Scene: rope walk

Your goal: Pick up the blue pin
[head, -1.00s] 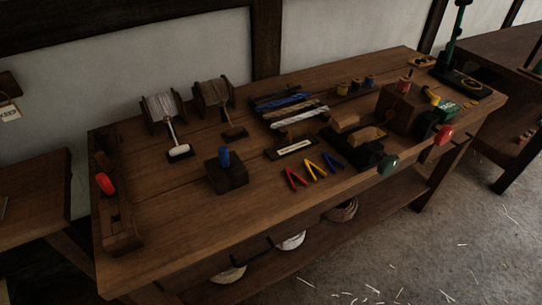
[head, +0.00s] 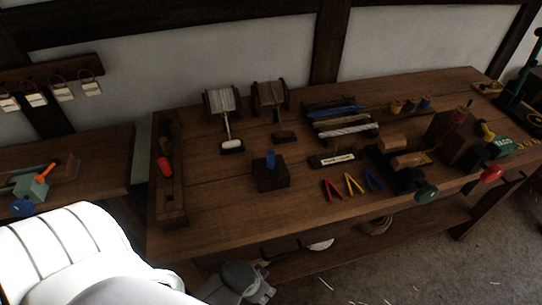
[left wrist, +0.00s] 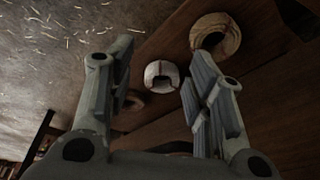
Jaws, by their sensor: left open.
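The blue pin (head: 270,159) stands upright in a dark wooden block (head: 271,180) near the front of the workbench (head: 215,215), in the head view. My left gripper (head: 262,284) is low in front of the bench, below its front edge and apart from the pin. In the left wrist view my left gripper (left wrist: 162,88) has its fingers spread with nothing between them touching. The pin is not in the left wrist view. My right gripper does not show.
A white coil (left wrist: 162,75) and a tan coil (left wrist: 216,32) lie on the lower shelf. A long wooden holder with a red-handled tool (head: 165,167) is left of the block. Red, yellow and blue V-shaped pieces (head: 352,184) lie right. Two spools (head: 222,100) stand behind.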

